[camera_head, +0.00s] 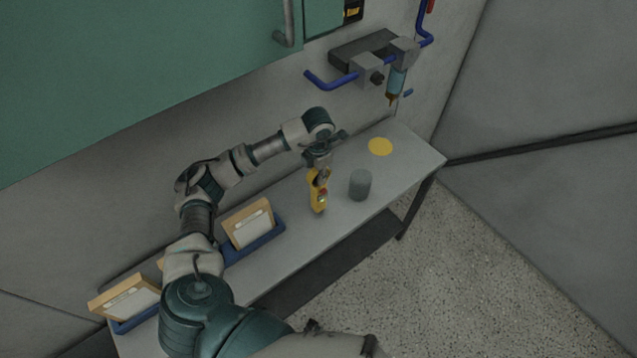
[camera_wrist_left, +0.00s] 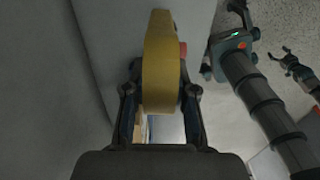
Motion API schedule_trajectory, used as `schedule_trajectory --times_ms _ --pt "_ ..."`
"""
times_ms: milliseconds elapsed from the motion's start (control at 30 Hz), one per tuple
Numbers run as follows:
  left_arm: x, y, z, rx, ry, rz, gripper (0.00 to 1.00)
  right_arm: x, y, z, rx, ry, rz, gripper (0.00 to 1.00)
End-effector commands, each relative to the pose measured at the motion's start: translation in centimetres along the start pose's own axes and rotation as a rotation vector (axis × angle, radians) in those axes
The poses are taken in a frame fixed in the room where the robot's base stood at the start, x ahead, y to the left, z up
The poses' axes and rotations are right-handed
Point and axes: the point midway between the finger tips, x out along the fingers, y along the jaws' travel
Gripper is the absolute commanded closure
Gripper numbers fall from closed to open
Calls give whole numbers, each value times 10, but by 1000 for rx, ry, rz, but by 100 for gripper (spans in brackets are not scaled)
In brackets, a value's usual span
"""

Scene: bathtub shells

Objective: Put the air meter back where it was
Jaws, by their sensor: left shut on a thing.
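The air meter (camera_head: 318,197) is a yellow hand-held device with a red and a green spot on its face. My left gripper (camera_head: 318,170) is shut on its upper end and holds it upright over the grey table. I cannot tell whether its lower end touches the table top. In the left wrist view, the yellow back of the air meter (camera_wrist_left: 161,70) sits between the fingers of my left gripper (camera_wrist_left: 160,100). A flat yellow disc (camera_head: 380,146) lies bare on the table, to the right of and behind the air meter.
A grey cylinder (camera_head: 360,185) stands close to the right of the air meter. Blue trays (camera_head: 262,240) with cardboard-coloured boxes (camera_head: 249,224) are on the left. Blue pipes with a filter unit (camera_head: 397,80) hang on the wall above the table's far end. A green cabinet (camera_head: 140,70) overhangs the left.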

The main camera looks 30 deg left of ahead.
Motion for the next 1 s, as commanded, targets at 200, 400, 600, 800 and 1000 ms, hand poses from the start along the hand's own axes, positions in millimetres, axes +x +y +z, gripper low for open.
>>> schedule_trajectory --times_ms 200,400,600,800,1000 --pt "27 3 -1 -2 4 -4 100 -4 10 0 -2 -1 12 26" --pt "40 2 0 -1 0 -1 100 -5 8 -16 1 23 10 26" --pt "40 0 0 0 3 1 49 -4 -7 -19 7 27 -8 26" --pt "40 0 1 0 3 1 49 -4 -5 -14 5 19 -6 26" --pt "33 2 0 -1 0 0 49 -3 3 -11 1 15 4 26"
